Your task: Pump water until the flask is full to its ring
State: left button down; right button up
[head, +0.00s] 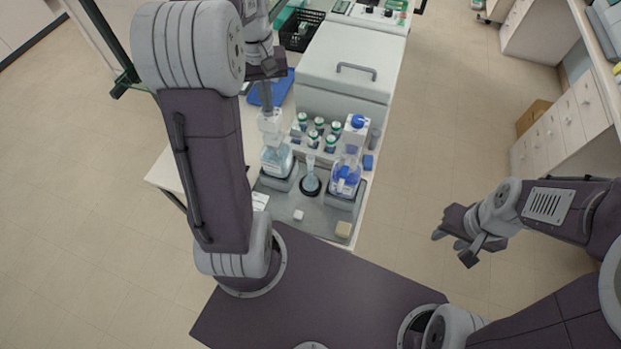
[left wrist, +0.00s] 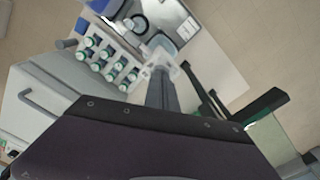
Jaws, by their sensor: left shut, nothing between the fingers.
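A clear pump bottle of pale blue liquid (head: 276,162) stands at the left of the grey bench tray. My left gripper (head: 267,106) is shut and empty, pointing down directly above its clear pump head (head: 270,125); I cannot tell whether they touch. The pump head also shows at the fingertips in the left wrist view (left wrist: 158,50). A small narrow-necked flask (head: 311,178) stands upright on a round black base, right of the bottle. It looks pale blue low down; its ring and exact level are too small to tell. My right gripper (head: 453,247) is open and empty, away from the bench.
A bottle with a blue cap and blue label (head: 346,172) stands right of the flask. Several green-capped bottles (head: 318,124) stand in a rack behind. A white lidded machine (head: 345,75) is further back.

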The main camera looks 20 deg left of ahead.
pick_arm(q)
jog(key=shift+s, duration=0.1)
notch_tip(320, 180, up, 6)
jog(key=p, duration=0.5)
jog(key=shift+f+p, duration=0.2)
jog(key=shift+p, duration=0.1)
dwell(0.6)
notch_tip(320, 180, up, 5)
jog(key=p, duration=0.5)
